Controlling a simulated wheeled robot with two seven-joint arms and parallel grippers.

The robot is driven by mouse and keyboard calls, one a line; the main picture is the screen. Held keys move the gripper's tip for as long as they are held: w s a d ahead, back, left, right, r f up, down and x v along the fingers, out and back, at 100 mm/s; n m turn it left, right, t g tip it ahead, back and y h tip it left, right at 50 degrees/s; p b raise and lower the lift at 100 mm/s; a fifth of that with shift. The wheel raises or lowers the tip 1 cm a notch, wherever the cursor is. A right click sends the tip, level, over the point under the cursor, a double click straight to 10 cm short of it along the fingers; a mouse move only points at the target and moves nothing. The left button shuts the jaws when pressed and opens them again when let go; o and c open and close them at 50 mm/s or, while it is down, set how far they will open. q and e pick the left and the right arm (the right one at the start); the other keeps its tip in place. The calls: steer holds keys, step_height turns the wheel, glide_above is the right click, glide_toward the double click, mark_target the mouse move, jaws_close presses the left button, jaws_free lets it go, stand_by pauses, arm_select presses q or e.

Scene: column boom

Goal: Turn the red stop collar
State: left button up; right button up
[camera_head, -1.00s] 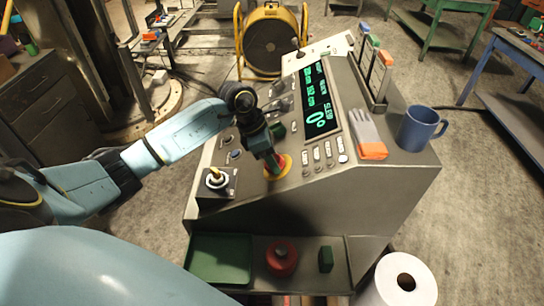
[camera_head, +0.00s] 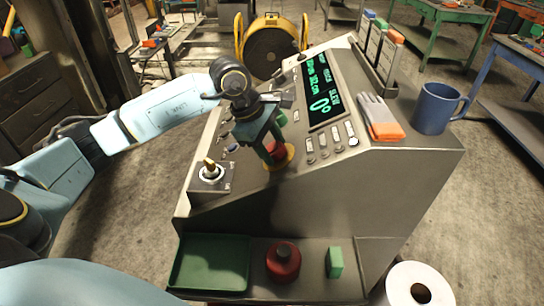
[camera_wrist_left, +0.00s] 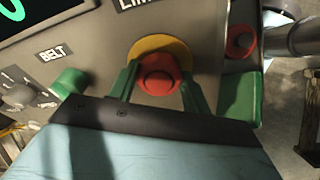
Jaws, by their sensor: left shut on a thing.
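The red stop collar (camera_head: 276,151) stands on a yellow disc on the sloping face of the grey console. In the left wrist view the red collar (camera_wrist_left: 157,75) sits between two green fingers, with the yellow ring (camera_wrist_left: 160,46) behind it. My left gripper (camera_head: 274,147) points down at it and is shut on it; in the left wrist view the fingertips (camera_wrist_left: 158,80) lie on either side of the red. The gripper partly hides the collar in the head view. My right gripper is not in view.
The console display (camera_head: 321,92) shows green text with a large 0°. A joystick (camera_head: 210,172) stands left of the collar. Gloves (camera_head: 381,117) and a blue mug (camera_head: 438,107) lie to the right. A lower shelf holds a green tray (camera_head: 210,262), a red round object (camera_head: 283,262) and a green block (camera_head: 334,262).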

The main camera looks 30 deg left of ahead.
arm_select(q)
steer(key=shift+s+d+f+m+b, duration=0.1)
steer(key=shift+f+m+b, duration=0.05)
steer(key=shift+m+b, duration=1)
steer(key=o, duration=1)
steer(key=v, duration=1.3)
steer(key=shift+s, duration=0.15)
